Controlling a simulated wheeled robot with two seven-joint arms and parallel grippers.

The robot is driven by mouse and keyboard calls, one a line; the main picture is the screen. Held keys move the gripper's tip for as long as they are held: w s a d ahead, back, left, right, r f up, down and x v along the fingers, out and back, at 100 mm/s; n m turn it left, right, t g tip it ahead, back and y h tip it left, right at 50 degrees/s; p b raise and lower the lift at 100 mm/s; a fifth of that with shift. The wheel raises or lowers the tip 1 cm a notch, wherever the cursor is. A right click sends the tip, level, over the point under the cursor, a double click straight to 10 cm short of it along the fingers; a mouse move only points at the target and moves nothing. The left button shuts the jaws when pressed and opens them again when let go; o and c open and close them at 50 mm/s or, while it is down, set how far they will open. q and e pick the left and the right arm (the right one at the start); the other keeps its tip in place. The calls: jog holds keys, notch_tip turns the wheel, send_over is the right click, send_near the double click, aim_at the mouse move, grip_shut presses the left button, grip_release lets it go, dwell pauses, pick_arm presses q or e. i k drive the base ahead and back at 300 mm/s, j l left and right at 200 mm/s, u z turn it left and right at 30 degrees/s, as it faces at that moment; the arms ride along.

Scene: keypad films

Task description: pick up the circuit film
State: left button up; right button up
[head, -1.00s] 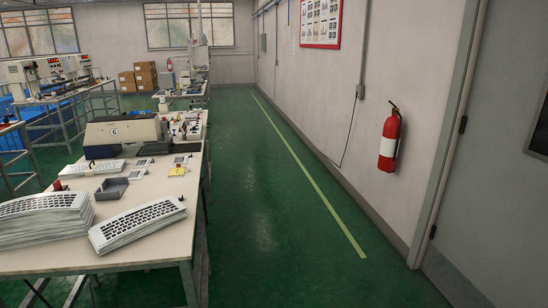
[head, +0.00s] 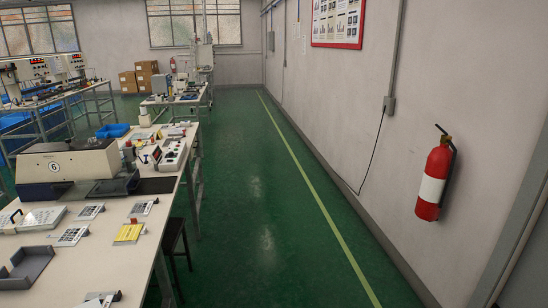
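Several small flat white pieces with dark square patterns lie on the pale worktable (head: 120,266) at the left. One piece (head: 72,236) is beside a dark grey tray (head: 30,262), one (head: 90,211) is nearer the machine, and one (head: 142,208) is near the table's right edge. A yellow piece (head: 129,233) lies close by. Another pale piece (head: 98,299) is cut by the bottom edge. I cannot tell which of these, if any, is the circuit film. Neither of my grippers is in view.
A beige and dark machine (head: 68,165) marked 6 stands on the table. A stool (head: 176,240) stands at the table's right side. The green aisle (head: 260,220) is clear. A fire extinguisher (head: 434,180) hangs on the right wall.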

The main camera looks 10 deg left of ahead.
aim_at(144, 135)
jog(key=i, duration=1.95)
jog(key=i+l+u, duration=0.1)
jog(key=i+u, duration=0.3)
jog(key=i+l+u, duration=0.4)
jog(key=i, duration=0.2)
jog(key=i+l+u, duration=0.3)
jog(key=i+u, duration=0.15)
jog(key=i+l+u, duration=0.4)
jog(key=l, duration=0.15)
jog(key=i+l+u, duration=0.4)
jog(key=l, duration=0.3)
jog(key=i+l+u, duration=0.25)
jog(key=i, duration=0.2)
jog(key=i+l+u, duration=0.25)
jog(key=i+l, duration=0.05)
jog(key=i, duration=0.1)
